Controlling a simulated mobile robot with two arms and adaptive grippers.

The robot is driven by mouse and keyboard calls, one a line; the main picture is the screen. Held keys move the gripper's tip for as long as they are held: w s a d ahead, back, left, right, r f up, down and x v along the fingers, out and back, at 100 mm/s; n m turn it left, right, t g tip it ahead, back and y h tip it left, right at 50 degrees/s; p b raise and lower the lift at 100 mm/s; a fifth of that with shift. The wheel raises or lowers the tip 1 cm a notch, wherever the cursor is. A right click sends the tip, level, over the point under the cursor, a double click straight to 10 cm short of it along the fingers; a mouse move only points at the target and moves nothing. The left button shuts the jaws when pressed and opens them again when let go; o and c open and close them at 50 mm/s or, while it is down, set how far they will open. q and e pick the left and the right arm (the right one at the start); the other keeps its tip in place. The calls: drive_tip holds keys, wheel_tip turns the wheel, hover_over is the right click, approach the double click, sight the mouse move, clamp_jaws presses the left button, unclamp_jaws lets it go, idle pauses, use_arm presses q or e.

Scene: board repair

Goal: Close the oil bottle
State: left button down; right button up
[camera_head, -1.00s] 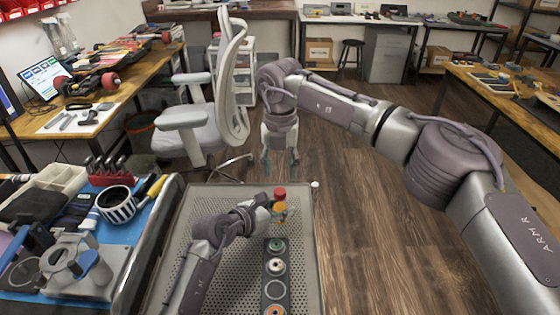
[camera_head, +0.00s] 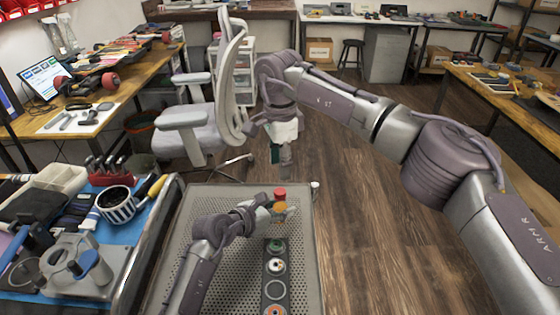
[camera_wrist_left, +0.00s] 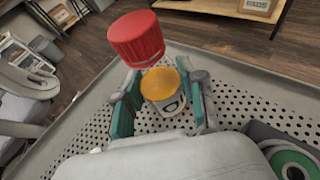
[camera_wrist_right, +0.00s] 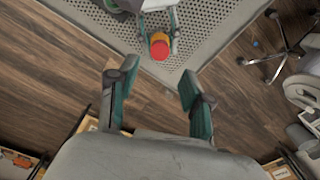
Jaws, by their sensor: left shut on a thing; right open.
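In the head view the red cap (camera_head: 280,193) shows above the orange top (camera_head: 280,207). My right gripper (camera_wrist_right: 150,85) is open and empty. The red cap (camera_wrist_right: 160,50) lies beyond its fingers in the right wrist view, apart from them.
The perforated tray (camera_head: 205,255) holds a dark strip of round parts (camera_head: 275,266). A blue-matted bench (camera_head: 110,235) with tools and a striped cup (camera_head: 117,205) is at the left. A grey chair (camera_head: 200,128) stands behind the tray. Wooden floor (camera_head: 385,235) to the right is clear.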

sight(280, 191)
idle(0.4)
drive_tip(key=shift+f, duration=4)
drive_tip(key=shift+c, duration=0.2)
clamp_jaws()
drive_tip(key=m, duration=0.3)
drive_tip(key=shift+m, duration=0.3)
drive_tip(key=m, duration=0.4)
drive_tip(key=shift+m, duration=0.3)
drive_tip(key=m, duration=0.6)
drive_tip(key=shift+o, duration=1)
unclamp_jaws()
